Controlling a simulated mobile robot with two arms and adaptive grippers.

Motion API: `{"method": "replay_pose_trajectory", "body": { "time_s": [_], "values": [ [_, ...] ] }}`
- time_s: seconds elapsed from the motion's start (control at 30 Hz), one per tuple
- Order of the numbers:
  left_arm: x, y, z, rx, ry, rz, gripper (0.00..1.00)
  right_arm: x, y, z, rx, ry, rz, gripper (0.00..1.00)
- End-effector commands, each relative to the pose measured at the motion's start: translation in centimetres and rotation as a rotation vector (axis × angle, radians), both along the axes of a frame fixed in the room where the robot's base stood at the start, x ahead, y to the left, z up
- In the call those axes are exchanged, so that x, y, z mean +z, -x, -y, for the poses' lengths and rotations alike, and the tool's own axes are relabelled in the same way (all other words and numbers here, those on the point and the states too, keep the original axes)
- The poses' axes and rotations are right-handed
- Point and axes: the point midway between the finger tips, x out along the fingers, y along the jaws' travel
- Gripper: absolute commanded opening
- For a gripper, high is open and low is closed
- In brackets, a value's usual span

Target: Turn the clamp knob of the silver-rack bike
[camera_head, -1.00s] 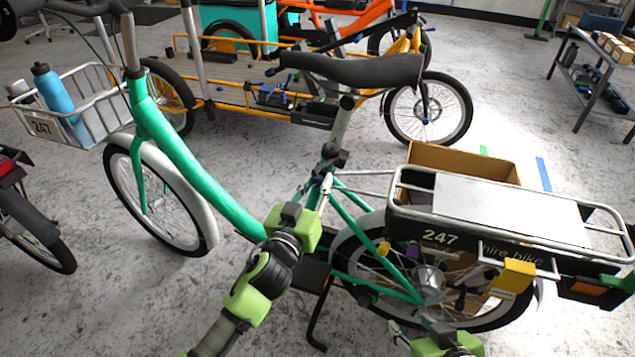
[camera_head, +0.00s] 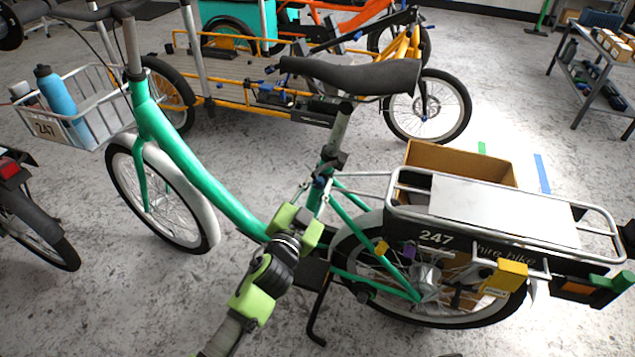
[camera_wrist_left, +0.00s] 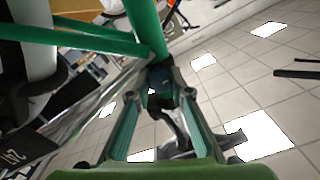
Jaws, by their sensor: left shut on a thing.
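The silver-rack bike has a green frame (camera_head: 185,155), a black saddle (camera_head: 355,74) and a silver rear rack (camera_head: 400,212). My left gripper (camera_head: 316,190) reaches up from below to the seat clamp under the seat post (camera_head: 338,128). A small dark-blue clamp knob (camera_head: 319,182) shows at its fingertips. In the left wrist view the left gripper (camera_wrist_left: 160,95) has its green fingers closing on the dark-blue knob (camera_wrist_left: 155,88), beside the green frame tube (camera_wrist_left: 147,28). The fingers hide part of the knob. My right gripper is out of view.
A yellow cargo bike (camera_head: 230,100) stands behind, and a cardboard box (camera_head: 460,165) stands behind the rack. A grey shelf cart (camera_head: 590,75) is at the far right. A red-lamped bike (camera_head: 25,210) stands at the left edge. Floor at lower left is clear.

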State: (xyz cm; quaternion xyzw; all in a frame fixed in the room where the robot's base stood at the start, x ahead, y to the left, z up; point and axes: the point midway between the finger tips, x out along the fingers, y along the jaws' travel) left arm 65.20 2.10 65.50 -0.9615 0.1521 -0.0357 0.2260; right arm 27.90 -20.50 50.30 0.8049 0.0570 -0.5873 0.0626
Motion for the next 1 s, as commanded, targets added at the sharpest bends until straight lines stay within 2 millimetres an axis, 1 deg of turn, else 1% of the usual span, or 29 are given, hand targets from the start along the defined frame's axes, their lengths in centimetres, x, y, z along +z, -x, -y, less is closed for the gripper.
{"method": "replay_pose_trajectory", "body": {
  "time_s": [0.53,0.57,0.6,0.9,1.0],
  "values": [
    [-0.05,0.02,0.01,0.0,-0.027,0.008,0.0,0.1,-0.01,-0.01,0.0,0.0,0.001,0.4],
    [-0.05,0.02,0.01,0.0,-0.027,0.008,0.27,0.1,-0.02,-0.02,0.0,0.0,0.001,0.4],
    [-0.05,0.02,0.01,0.0,-0.027,0.008,0.37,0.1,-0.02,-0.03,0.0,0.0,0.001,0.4],
    [-0.04,0.01,0.01,0.0,-0.027,0.009,0.37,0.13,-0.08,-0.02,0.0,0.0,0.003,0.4],
    [-0.08,0.29,-0.08,0.0,-0.026,0.007,0.37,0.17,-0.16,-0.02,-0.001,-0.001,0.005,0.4]
  ]
}}
